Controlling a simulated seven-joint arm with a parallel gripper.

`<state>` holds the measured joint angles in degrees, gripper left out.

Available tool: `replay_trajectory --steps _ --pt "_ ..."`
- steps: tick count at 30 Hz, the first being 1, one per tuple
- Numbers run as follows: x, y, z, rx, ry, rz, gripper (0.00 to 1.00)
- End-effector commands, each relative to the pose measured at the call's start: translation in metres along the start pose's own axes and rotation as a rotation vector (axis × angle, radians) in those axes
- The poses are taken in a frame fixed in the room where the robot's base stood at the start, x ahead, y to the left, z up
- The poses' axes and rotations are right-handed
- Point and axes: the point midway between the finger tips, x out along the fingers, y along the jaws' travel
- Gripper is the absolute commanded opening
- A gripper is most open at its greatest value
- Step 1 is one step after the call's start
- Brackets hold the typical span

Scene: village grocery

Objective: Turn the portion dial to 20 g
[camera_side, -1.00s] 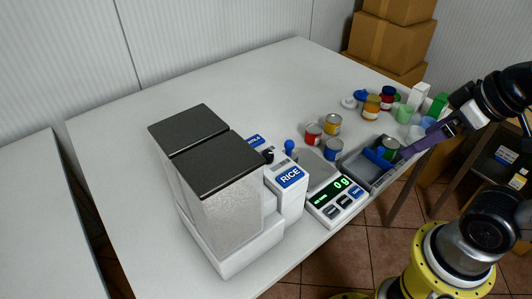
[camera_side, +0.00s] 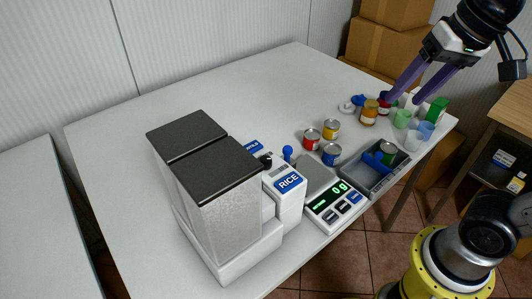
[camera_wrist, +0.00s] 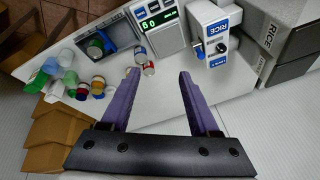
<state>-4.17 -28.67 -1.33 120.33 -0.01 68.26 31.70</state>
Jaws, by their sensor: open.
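The rice dispenser (camera_side: 232,205) stands at the table's front left, with a white head (camera_side: 289,205) labelled RICE. It also shows in the wrist view (camera_wrist: 213,15), upper right. A dark round knob (camera_wrist: 221,47) shows on the head in the wrist view, with a blue knob (camera_wrist: 198,50) beside it. I cannot tell which is the portion dial, and no 20 g mark is readable. The scale (camera_side: 336,205) beside the dispenser reads 0 g. My gripper (camera_side: 404,101) is open and empty, to the right of and away from the dispenser; its fingers show in the wrist view (camera_wrist: 158,72).
A grey divided tray (camera_side: 373,187) holds a green-topped can (camera_side: 388,152) and something blue. Red, yellow and blue cans (camera_side: 331,154) stand between scale and gripper. Jars and cups (camera_side: 402,118) crowd the right end by my fingers. The table behind the dispenser is clear.

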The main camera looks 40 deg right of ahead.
Motion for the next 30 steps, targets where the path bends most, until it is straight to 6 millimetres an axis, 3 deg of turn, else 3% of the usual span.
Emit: replay_trajectory --steps 3,8,13,18,23,30 --pt "-0.004 -0.035 -0.028 0.070 -0.062 0.020 0.62" --pt "0.003 -0.085 -0.058 0.135 -0.138 0.061 0.62" --pt "0.029 -0.142 -0.075 0.148 -0.210 0.114 0.62" --pt "0.067 -0.190 -0.075 0.090 -0.264 0.154 0.62" --pt "0.096 -0.211 -0.064 0.041 -0.303 0.189 0.62" --pt "0.114 -0.213 -0.052 0.020 -0.319 0.203 0.62"
